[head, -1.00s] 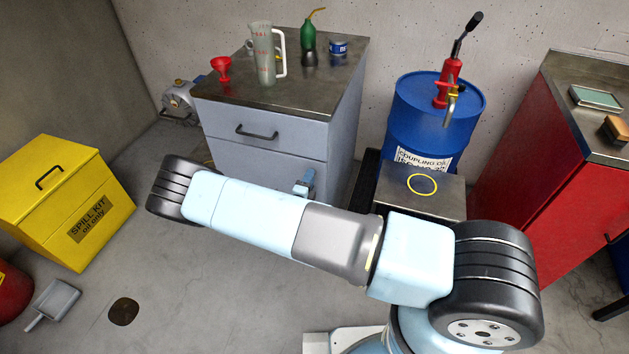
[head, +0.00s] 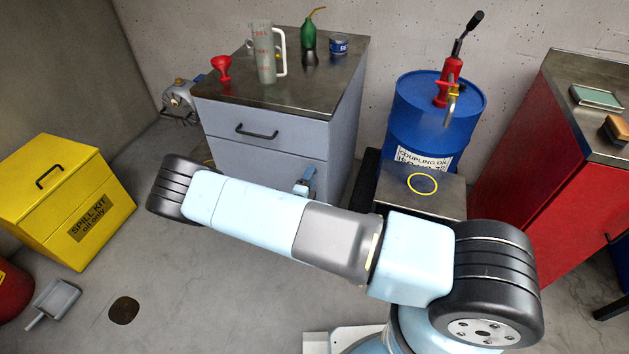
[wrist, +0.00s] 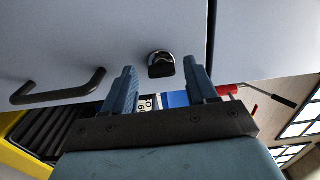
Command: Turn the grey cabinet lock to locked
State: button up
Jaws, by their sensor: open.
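The grey cabinet (head: 270,135) stands at the back, with a drawer above a door. Its lock (wrist: 160,64), a small dark knob with a bright rim, shows on the grey front in the wrist view. Whether it is turned to locked I cannot tell. My gripper (wrist: 159,70) is open, its two blue fingers pointing at the cabinet front. The lock appears between the fingertips, with a gap on each side; I see no contact. In the head view only a bit of my gripper (head: 305,184) shows above my arm, and the lock is not discernible there.
A black bar handle (wrist: 60,88) is left of the lock in the wrist view. A red funnel (head: 222,67), jug (head: 264,55) and green oil can (head: 308,36) stand on the cabinet. A blue drum (head: 437,105) stands right, a yellow spill box (head: 70,200) left.

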jog(key=shift+s+a, duration=0.1)
jog(key=v, duration=1.3)
jog(key=shift+s, duration=0.3)
jog(key=d+r+m+g+h, duration=0.1)
jog(key=d+r+m+g, duration=0.45)
jog(key=r+m, duration=0.5)
jog(key=d+r+m+g+h, duration=0.1)
jog(key=d+r+m+g, duration=0.45)
jog(key=r+m, duration=0.5)
jog(key=d+r+m+g+h, duration=0.1)
jog(key=d+r+m+g, duration=0.55)
jog(key=r, duration=0.65)
jog(key=s+d+r+m+t+y, duration=0.3)
jog(key=s+d+r+m+y, duration=0.1)
jog(key=s+r+m, duration=0.6)
jog(key=s+d+r+m+t+y, duration=0.3)
jog(key=s+d+r+m+y, duration=0.2)
jog(key=s+r+m, duration=0.5)
jog(key=shift+s+d+r+m, duration=0.3)
jog(key=shift+d+r+m, duration=0.25)
jog(key=shift+r+m, duration=1.1)
